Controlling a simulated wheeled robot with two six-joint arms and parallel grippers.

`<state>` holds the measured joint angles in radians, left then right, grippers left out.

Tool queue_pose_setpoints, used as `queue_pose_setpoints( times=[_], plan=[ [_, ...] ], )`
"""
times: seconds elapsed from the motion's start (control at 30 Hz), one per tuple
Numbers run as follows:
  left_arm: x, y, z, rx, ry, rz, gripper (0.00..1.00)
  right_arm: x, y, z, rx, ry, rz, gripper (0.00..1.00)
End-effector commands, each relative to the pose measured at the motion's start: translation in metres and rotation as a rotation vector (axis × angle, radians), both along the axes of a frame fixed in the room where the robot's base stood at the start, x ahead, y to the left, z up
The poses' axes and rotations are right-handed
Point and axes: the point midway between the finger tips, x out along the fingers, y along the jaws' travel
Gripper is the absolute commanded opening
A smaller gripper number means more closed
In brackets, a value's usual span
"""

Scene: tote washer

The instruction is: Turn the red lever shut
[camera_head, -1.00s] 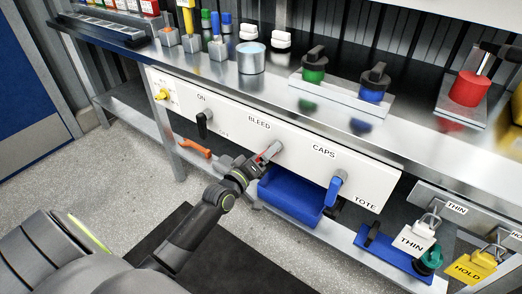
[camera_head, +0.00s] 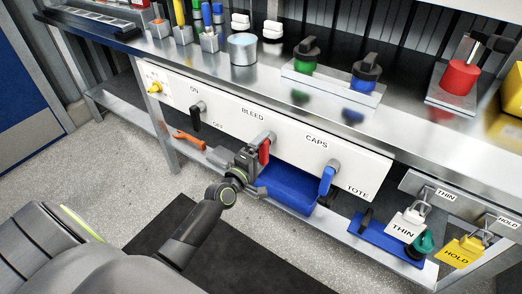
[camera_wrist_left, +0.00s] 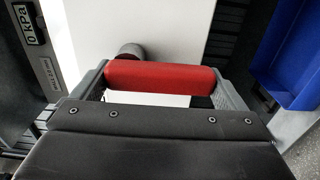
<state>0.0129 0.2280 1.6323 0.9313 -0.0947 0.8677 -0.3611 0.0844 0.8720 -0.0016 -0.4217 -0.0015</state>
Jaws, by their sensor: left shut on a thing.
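The red lever (camera_head: 265,151) is on the white panel below the BLEED label and hangs downward from its grey pivot (camera_head: 268,137). My left gripper (camera_head: 256,153) is at the lever in the head view. In the left wrist view the red lever (camera_wrist_left: 160,76) lies across between the two grey fingers of my left gripper (camera_wrist_left: 158,84), which is shut on it. The lever's lower end is partly hidden by the gripper in the head view. My right gripper is not in view.
A black lever (camera_head: 197,118) is left on the panel (camera_head: 225,119) and a blue lever (camera_head: 327,180) is right. A blue bin (camera_head: 287,188) sits just below on the lower shelf. An orange-handled tool (camera_head: 189,140) lies on that shelf. Open floor lies in front.

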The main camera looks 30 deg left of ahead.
Motion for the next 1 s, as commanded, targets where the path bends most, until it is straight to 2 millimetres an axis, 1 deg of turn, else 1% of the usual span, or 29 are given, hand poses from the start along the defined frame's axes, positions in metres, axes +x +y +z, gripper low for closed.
queue_pose_setpoints(
  times=[0.47,0.5,0.53,0.57,0.83,0.93,1.0],
  plan=[
    [0.000,-0.001,-0.001,-0.028,0.003,0.000,0.53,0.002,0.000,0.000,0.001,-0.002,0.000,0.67],
    [0.000,-0.001,-0.001,-0.028,0.003,0.000,0.95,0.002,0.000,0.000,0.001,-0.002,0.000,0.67],
    [0.000,-0.001,-0.001,-0.028,0.003,0.000,0.99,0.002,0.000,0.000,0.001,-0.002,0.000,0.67],
    [0.000,-0.001,-0.001,-0.028,0.003,0.000,1.00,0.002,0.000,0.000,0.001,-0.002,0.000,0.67],
    [-0.002,-0.001,-0.001,-0.021,0.003,0.000,1.00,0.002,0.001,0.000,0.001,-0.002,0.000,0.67],
    [-0.011,0.000,-0.001,-0.020,0.004,0.000,1.00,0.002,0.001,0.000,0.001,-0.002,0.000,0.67],
    [-0.021,0.001,-0.002,-0.020,0.005,0.001,1.00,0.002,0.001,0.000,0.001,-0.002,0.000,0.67]
  ],
)
